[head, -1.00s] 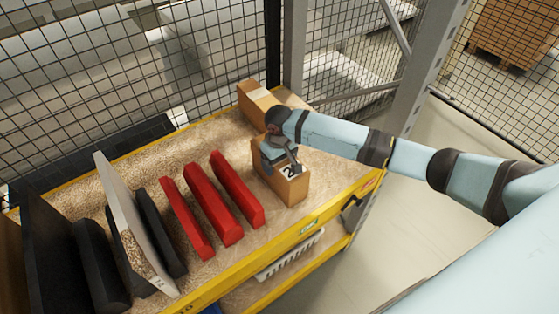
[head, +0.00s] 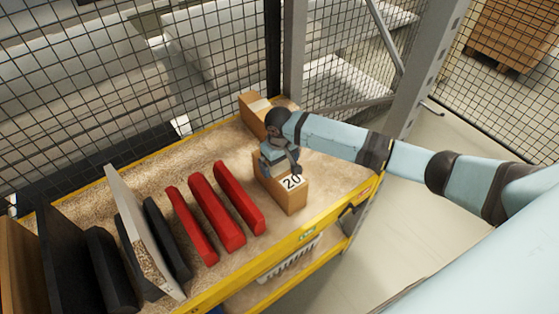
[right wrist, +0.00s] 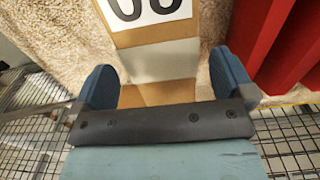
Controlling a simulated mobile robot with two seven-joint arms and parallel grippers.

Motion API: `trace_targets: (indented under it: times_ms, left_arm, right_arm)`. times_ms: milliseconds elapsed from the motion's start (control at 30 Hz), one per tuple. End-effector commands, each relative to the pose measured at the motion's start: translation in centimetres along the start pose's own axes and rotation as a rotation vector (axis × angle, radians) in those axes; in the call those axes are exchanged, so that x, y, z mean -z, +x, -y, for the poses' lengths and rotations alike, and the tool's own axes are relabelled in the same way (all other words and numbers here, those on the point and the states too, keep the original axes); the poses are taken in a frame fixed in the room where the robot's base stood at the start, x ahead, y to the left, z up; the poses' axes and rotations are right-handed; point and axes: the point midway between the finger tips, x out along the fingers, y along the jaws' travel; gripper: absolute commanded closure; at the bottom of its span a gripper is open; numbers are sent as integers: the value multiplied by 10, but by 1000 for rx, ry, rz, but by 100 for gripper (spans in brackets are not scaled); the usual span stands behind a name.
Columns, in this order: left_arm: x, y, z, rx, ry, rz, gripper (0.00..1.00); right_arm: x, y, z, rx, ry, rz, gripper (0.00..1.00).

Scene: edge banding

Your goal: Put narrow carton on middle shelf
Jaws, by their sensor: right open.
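A narrow brown carton (head: 283,190) with a white label reading 20 stands on the shelf board (head: 330,185), near its front yellow edge. In the right wrist view a carton (right wrist: 155,45) with a tape strip and a black-on-white label runs between my fingers. My right gripper (head: 283,167) is at the rear part of the carton's top in the head view. It is open, with one blue finger on each side of the carton in the right wrist view (right wrist: 163,85). Whether the fingers touch it I cannot tell. My left gripper is not in view.
A second brown carton (head: 254,112) stands behind, at the far edge. Several red pieces (head: 216,212) stand to the left, then black pieces and a pale board (head: 145,232). A mesh fence (head: 190,70) and grey post (head: 425,70) stand behind. A lower level shows a white basket (head: 288,262).

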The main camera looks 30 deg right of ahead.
Motion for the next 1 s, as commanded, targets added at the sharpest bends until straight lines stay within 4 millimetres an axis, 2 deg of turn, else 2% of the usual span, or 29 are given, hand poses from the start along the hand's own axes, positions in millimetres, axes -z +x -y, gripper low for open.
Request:
trace_targets:
  times_ms: [33, 200, 300, 467, 567, 700, 800, 900, 1000]
  left_arm:
    - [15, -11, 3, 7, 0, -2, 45]
    - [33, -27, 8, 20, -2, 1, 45]
    - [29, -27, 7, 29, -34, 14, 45]
    - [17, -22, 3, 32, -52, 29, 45]
    - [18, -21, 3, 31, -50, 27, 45]
    - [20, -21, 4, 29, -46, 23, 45]
    - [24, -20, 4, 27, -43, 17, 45]
    - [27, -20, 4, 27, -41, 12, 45]
    - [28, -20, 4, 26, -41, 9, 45]
  right_arm:
    - [0, -17, 0, 1, 0, 1, 0]
    - [0, -44, 0, 2, 0, 0, 0]
    - [0, -58, 0, 2, 0, -2, 0]
    - [-3, -66, 8, 17, -12, -15, 0]
    - [-13, -54, 34, 69, -49, -71, 0]
    - [-40, -33, 91, 196, -117, -244, 0]
    - [-61, -30, 126, 281, -144, -404, 0]
    - [-83, -31, 147, 331, -142, -560, 0]
    - [-108, -25, 152, 338, -117, -691, 0]
